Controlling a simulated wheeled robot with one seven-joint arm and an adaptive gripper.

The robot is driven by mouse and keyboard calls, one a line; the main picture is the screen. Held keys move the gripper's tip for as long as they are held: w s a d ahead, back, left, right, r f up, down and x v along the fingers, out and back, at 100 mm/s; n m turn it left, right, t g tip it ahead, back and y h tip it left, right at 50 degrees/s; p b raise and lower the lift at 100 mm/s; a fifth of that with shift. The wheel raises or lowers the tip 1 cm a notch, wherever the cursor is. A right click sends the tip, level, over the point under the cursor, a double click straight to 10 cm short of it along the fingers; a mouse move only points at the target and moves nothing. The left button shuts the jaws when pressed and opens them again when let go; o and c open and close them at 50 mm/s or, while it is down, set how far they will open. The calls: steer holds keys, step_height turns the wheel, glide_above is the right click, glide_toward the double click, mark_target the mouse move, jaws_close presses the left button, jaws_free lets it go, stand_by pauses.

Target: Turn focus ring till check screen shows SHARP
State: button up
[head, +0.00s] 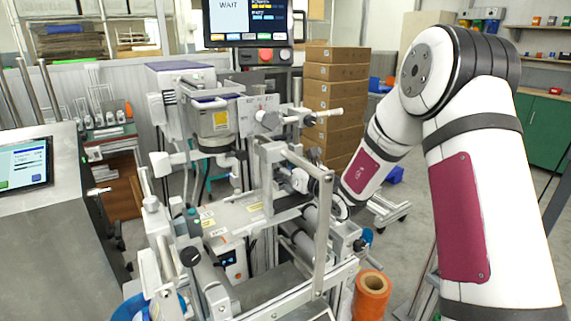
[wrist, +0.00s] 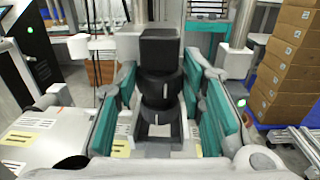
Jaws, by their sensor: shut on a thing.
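A black camera-like unit (wrist: 160,50) stands upright in the middle of the wrist view, with a round ribbed focus ring (wrist: 161,92) on its lens part. My gripper (wrist: 162,100) has its teal pads on the left and right of this ring and is shut on it. The exact contact of the pads is hard to see. In the head view my gripper is mostly hidden behind the machine's metal frame. A screen (head: 229,12) at the top of the head view reads WAIT; its smaller lines are too small to read.
Metal frame bars (head: 325,235) and rollers of the machine stand close around my arm. Stacked cardboard boxes (head: 335,100) are behind it. An orange spool (head: 371,295) stands at the lower right. Another display (head: 25,163) is on the grey console at the left.

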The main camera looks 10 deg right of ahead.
steer(key=shift+r, duration=0.1)
steer(key=o, duration=1.1)
steer(key=shift+o, duration=0.2)
steer(key=v, duration=1.2)
